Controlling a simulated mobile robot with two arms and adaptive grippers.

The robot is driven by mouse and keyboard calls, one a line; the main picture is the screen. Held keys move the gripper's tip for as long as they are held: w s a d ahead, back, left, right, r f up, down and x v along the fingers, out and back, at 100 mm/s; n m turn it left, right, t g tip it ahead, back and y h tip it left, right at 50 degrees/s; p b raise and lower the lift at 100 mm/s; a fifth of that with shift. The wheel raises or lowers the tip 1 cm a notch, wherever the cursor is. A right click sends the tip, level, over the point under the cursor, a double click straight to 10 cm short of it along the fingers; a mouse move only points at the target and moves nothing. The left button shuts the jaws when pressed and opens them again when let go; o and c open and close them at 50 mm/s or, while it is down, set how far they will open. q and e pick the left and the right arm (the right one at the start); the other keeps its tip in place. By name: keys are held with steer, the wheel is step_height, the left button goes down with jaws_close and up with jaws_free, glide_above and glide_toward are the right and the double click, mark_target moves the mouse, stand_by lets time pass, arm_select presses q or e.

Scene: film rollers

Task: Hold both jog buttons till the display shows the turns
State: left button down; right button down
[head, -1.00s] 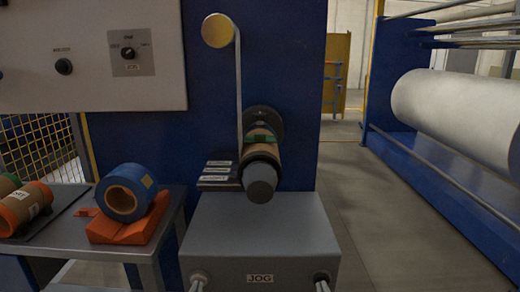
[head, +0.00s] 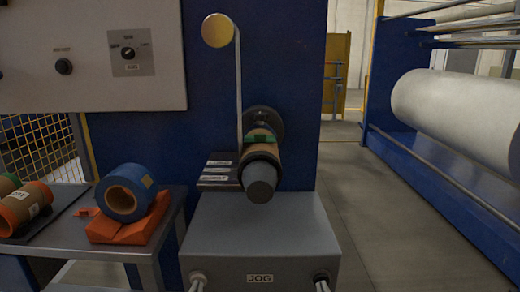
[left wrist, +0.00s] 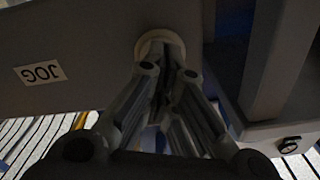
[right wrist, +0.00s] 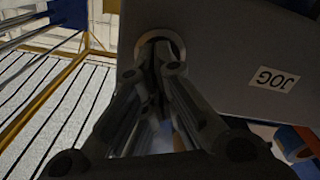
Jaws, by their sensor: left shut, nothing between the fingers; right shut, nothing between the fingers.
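The grey box (head: 260,235) with a JOG label (head: 260,278) has one jog button at each side of its front face. My left gripper (head: 198,285) is shut with its tips at the left button's pale ring (left wrist: 150,37). My right gripper (head: 322,286) is shut with its tips at the right button's ring (right wrist: 150,38). The fingers hide the button faces, so how far they are pressed cannot be seen. Above the box, a brown core (head: 262,151) with a green band sits on the spindle, with a pale strip (head: 239,90) running up to a yellow roller (head: 217,30). No turns display is recognisable.
A side table (head: 160,222) at left holds a blue roll (head: 113,198) on an orange cradle (head: 120,231) and orange-ended cores (head: 22,208). A control panel (head: 90,85) is upper left. A large white roll (head: 450,105) stands at right beyond open floor.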

steer(key=shift+w, duration=1.05)
stand_by(1.1)
